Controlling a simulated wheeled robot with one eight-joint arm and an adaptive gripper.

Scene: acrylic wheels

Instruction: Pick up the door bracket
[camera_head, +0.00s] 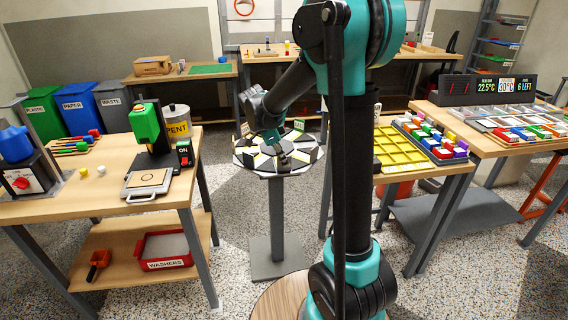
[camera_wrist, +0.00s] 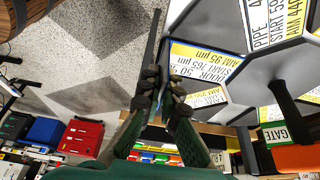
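A round table (camera_head: 243,161) on a single post carries several dark upright parts and printed labels. My gripper (camera_head: 279,146) points down at its top. In the wrist view my gripper (camera_wrist: 161,84) has its two fingers close together beside the card marked DOOR (camera_wrist: 192,68). A thin dark plate, apparently the door bracket (camera_wrist: 154,40), is seen nearly edge-on and meets the fingertips. Whether the fingers grip it is unclear, since its lower end is hidden by them. In the head view I cannot single the bracket out.
Another dark upright part (camera_wrist: 284,100) stands by the GATE label (camera_wrist: 278,133). A left workbench (camera_head: 110,190) holds a green device (camera_head: 146,122). A right bench (camera_head: 430,168) holds yellow trays (camera_head: 398,148) and coloured blocks. Speckled floor is free around the post.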

